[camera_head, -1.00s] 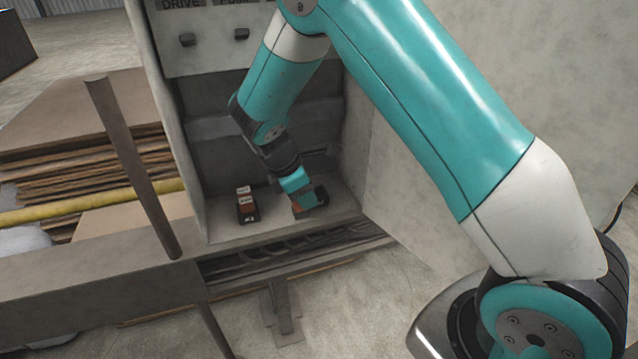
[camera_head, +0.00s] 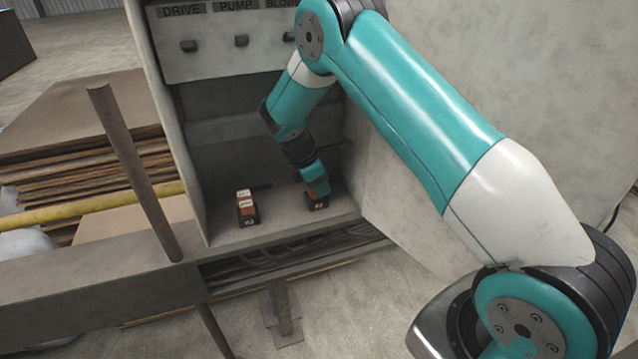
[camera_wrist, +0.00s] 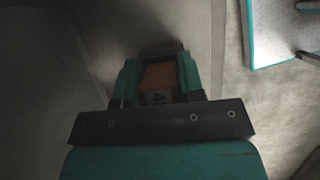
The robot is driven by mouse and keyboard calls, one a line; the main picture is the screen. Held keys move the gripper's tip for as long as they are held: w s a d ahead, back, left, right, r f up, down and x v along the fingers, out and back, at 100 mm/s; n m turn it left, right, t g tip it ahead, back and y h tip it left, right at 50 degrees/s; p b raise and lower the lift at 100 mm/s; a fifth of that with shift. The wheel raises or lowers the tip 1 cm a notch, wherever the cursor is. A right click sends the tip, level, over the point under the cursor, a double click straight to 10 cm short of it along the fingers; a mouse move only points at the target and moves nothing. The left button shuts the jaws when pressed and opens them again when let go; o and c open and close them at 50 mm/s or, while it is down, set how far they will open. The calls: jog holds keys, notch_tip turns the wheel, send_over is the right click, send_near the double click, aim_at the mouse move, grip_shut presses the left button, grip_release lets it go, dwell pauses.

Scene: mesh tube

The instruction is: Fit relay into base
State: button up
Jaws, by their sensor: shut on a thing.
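My gripper (camera_head: 318,185) is shut on an orange relay (camera_head: 322,189) inside the open cabinet. The relay is at the black base (camera_head: 317,204) on the right of the cabinet floor. It looks close to upright there, but I cannot tell how deeply it sits in the base. In the wrist view, my gripper (camera_wrist: 160,75) has its teal fingers on both sides of the orange relay (camera_wrist: 158,76). A dark labelled face (camera_wrist: 160,98) shows below the orange part. The fingers hide most of the relay's sides.
Another orange relay with white labels (camera_head: 244,198) stands in a black base (camera_head: 249,218) to the left. Cabinet walls rise on both sides (camera_head: 190,150). A panel marked DRIVE and PUMP (camera_head: 215,40) is above. A brown post (camera_head: 135,175) stands at the front left.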

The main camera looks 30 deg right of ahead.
jog(key=o, duration=0.9)
jog(key=shift+f, duration=0.15)
jog(key=shift+o, duration=0.2)
jog(key=v, duration=0.7)
jog(key=shift+r, duration=0.45)
